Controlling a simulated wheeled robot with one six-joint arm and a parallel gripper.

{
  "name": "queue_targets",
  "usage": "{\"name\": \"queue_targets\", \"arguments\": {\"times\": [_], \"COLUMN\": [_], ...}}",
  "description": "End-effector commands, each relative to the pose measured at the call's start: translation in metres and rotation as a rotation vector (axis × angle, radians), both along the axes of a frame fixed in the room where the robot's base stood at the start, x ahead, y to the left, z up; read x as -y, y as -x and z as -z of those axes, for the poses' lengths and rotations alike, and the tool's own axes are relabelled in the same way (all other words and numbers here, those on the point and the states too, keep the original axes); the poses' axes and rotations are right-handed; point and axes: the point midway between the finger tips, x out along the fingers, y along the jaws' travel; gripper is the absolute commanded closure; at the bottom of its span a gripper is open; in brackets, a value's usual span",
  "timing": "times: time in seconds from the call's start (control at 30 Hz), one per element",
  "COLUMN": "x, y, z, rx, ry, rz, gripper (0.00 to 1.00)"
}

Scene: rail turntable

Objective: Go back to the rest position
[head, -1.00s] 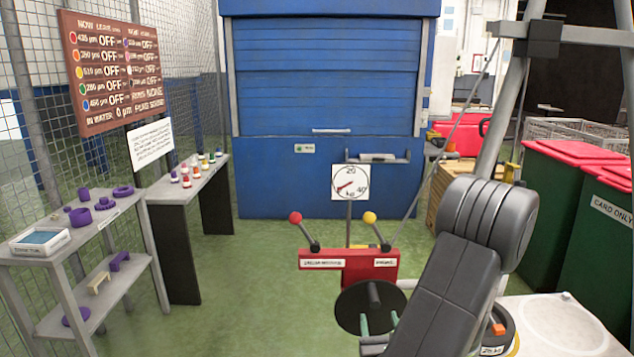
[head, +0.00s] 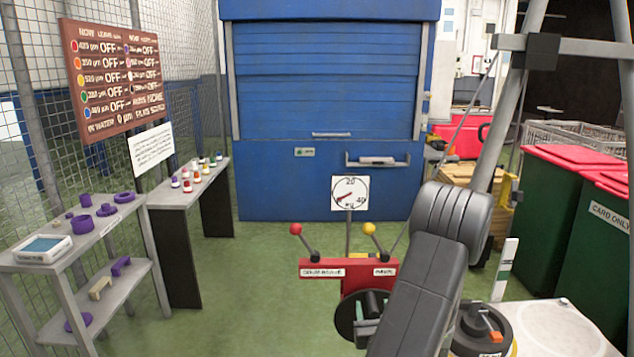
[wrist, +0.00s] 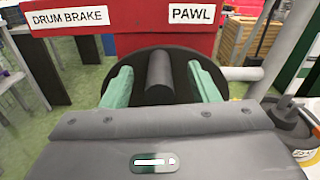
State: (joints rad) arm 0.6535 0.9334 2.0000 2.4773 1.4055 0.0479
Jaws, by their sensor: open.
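My gripper (wrist: 161,84) is open in the wrist view, its two green fingers spread apart. A dark cylinder handle (wrist: 160,75) on a black round disc shows between the fingers; I cannot tell whether they touch it. In the head view my gripper is low in front of the same black disc (head: 347,315), partly hidden by my arm. The red panel above it (head: 322,270) has labels that read DRUM BRAKE and PAWL in the wrist view. Its red-knobbed lever (head: 296,229) and yellow-knobbed lever (head: 369,229) stand up on either side.
A dial (head: 350,193) stands behind the panel. Black weights (head: 482,335) and a white platform (head: 555,325) are at the lower right, with green bins (head: 600,240) beyond. Shelves (head: 95,235) line the left. Green floor between is clear.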

Motion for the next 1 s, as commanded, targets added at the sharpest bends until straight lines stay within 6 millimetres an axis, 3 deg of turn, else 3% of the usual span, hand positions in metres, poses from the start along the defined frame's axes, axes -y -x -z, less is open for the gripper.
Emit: {"name": "queue_targets", "arguments": {"times": [0.23, 0.67, 1.0], "x": [0.001, 0.001, -0.002], "y": [0.015, 0.083, 0.023], "z": [0.002, 0.002, -0.004], "rx": [0.000, 0.001, 0.001], "ry": [0.000, 0.001, 0.000], "rz": [0.003, 0.005, -0.005], "gripper": [0.45, 0.45, 0.45]}}
